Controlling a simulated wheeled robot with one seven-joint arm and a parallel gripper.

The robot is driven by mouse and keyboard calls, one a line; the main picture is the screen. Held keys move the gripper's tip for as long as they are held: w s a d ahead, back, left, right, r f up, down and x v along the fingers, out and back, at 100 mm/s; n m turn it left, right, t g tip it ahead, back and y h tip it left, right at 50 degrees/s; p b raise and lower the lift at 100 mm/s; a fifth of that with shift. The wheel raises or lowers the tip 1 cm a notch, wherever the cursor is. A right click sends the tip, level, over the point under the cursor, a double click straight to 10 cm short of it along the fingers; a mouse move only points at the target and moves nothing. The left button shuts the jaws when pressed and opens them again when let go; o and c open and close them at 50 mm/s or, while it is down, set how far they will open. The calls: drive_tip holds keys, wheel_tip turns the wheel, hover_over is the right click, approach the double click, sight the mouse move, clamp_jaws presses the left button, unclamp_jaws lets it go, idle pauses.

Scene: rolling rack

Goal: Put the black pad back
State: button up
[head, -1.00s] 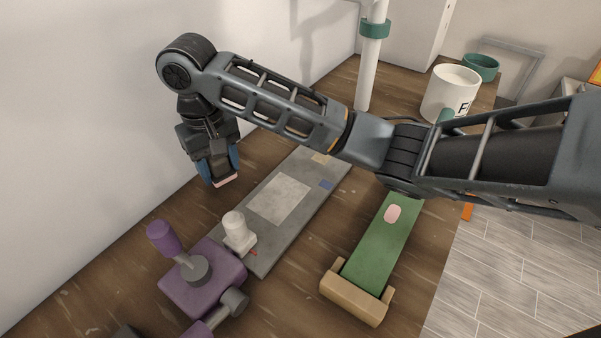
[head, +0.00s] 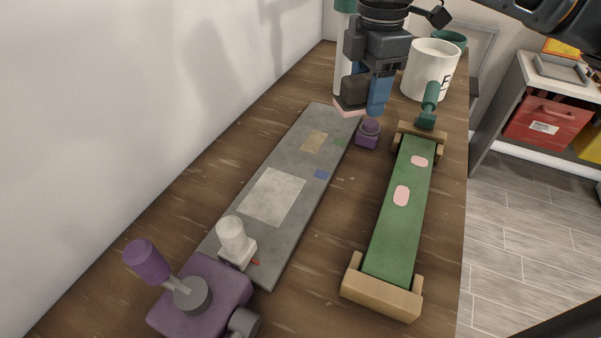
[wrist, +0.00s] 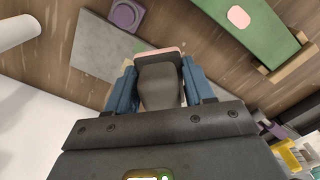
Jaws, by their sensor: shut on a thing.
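The black pad (head: 354,92) is a dark block with a pink underside. My gripper (head: 368,97) is shut on it and holds it above the far end of the grey board, near the small purple piece. In the wrist view the black pad (wrist: 160,85) sits between the blue fingers of my gripper (wrist: 161,88), with its pink edge at the far side. The green strip (head: 397,220) on wooden end blocks lies to the right and bears two pink oval patches (head: 402,195).
A purple device with a lever (head: 200,295) is at front left. A small purple piece (head: 367,134), a teal handle (head: 430,103) and a white pot (head: 430,68) stand behind. A wall borders the left.

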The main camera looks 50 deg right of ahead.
drive_tip(key=shift+s+d+f, duration=0.1)
drive_tip(key=shift+s+f, duration=0.05)
drive_tip(key=shift+s, duration=0.75)
drive_tip(key=p, duration=0.1)
hover_over(309, 171)
drive_tip(key=shift+n, duration=0.3)
wheel_tip(309, 171, down, 7)
drive_tip(key=shift+r, duration=0.1)
drive_tip(key=shift+f, duration=2.05)
drive_tip(key=shift+f, duration=0.15)
drive_tip(key=o, duration=0.9)
drive_tip(key=shift+o, duration=0.2)
wheel_tip(309, 171, up, 12)
drive_tip(key=shift+r+p, duration=0.2)
drive_tip(key=shift+p, duration=0.15)
